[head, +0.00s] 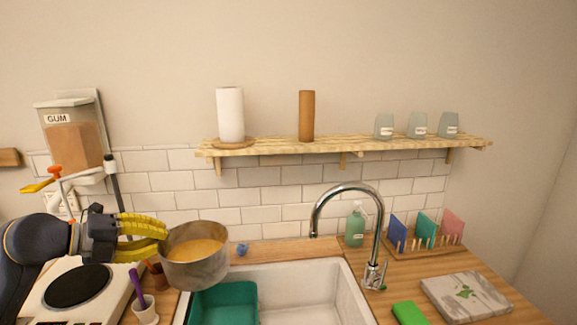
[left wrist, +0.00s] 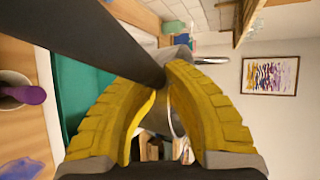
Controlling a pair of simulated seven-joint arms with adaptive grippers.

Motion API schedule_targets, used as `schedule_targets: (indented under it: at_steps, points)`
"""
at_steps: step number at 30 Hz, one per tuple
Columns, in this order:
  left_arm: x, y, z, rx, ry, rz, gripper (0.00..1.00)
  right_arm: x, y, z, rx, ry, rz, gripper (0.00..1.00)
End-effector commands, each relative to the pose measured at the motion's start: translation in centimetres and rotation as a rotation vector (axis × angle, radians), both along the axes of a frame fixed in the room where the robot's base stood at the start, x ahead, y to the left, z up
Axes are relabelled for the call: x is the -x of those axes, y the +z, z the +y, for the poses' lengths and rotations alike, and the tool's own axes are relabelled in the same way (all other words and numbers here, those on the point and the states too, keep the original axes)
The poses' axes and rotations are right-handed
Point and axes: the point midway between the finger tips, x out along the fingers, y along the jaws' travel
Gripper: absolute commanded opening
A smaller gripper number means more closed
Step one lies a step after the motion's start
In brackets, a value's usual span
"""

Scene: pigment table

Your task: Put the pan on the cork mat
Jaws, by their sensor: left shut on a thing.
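The pan (head: 196,268) is a grey metal pot with an orange-yellow filling. It looks upright, over the counter at the left edge of the sink; I cannot tell its exact height. My left gripper (head: 160,238), with yellow fingers, is shut on the pan's handle, at the pan's left side. In the left wrist view the dark handle (left wrist: 90,40) runs between the fingertips (left wrist: 163,88), which partly hide the pan (left wrist: 177,54). I cannot make out the cork mat for certain in either view. My right gripper is out of view.
A white hot plate (head: 108,296) and a small cup with a purple tool (head: 145,310) stand at left. The white sink (head: 305,278) holds a green basin (head: 225,300). A tall faucet (head: 350,188) rises at right. A marbled board (head: 466,296) lies on the right counter.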

Motion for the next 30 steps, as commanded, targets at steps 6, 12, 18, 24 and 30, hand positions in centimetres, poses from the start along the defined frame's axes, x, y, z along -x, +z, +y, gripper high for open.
schedule_targets:
  at_steps: [6,12,18,24,30]
  points:
    - [0.6,-5.9,-4.2,0.006,-0.019,0.002,0.0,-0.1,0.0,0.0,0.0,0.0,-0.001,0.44]
    - [2.4,-10.2,-6.5,0.004,-0.041,0.002,0.0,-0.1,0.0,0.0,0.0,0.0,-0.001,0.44]
    - [4.5,-13.5,-8.1,0.003,-0.066,0.001,0.0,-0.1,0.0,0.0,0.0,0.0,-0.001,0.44]
    - [6.2,-15.6,-9.1,0.002,-0.083,-0.001,0.0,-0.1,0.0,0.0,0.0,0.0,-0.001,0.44]
    - [6.9,-16.5,-9.7,0.003,-0.091,-0.004,0.0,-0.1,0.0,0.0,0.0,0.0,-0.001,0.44]
